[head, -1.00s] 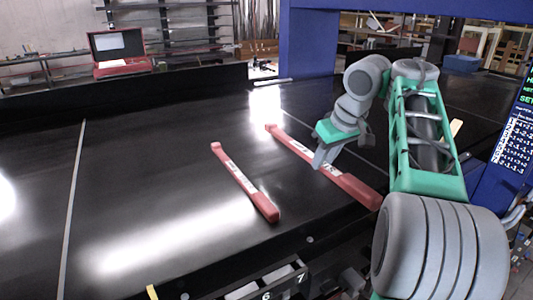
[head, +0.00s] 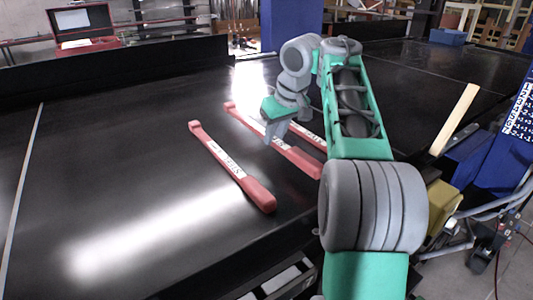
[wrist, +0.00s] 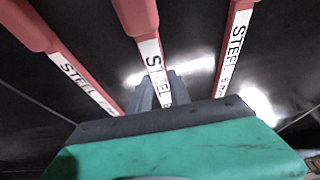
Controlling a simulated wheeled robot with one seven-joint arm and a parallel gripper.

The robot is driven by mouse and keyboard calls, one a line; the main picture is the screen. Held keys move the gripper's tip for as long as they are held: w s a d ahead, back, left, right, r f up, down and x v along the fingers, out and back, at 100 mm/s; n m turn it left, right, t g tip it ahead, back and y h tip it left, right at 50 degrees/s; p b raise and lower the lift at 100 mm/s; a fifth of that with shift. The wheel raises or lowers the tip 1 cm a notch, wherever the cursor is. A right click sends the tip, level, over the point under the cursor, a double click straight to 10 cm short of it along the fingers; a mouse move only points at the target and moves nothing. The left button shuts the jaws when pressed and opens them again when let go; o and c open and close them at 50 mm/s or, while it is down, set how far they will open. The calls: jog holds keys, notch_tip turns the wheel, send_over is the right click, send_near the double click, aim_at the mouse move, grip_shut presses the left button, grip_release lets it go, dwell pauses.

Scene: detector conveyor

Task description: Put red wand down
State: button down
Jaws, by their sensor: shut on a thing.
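Three red wands with white "STEEL" labels show. My gripper (head: 277,136) is shut on the middle red wand (head: 304,163), around its labelled part. In the wrist view my fingers (wrist: 165,92) straddle this middle wand (wrist: 138,16). It lies flat along the black belt, on it or just above it; I cannot tell which. The left wand (head: 232,167) lies on the belt, apart from the held one. The right wand (head: 311,138) is partly hidden behind my arm in the head view, but shows in the wrist view (wrist: 237,40).
The black conveyor belt (head: 110,150) is clear to the left of the wands. A dark raised edge (head: 120,65) runs along its far side. A red open case (head: 85,25) stands beyond.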

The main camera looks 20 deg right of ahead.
jog(key=b+x, duration=0.4)
jog(key=shift+s+d+f, duration=0.1)
jog(key=shift+s+f, duration=0.15)
jog(key=shift+s, duration=0.05)
jog(key=shift+s+d+r, duration=0.15)
jog(key=shift+r, duration=0.15)
jog(key=shift+f, duration=0.3)
jog(key=c, duration=1.2)
grip_release()
jog(key=shift+r, duration=0.1)
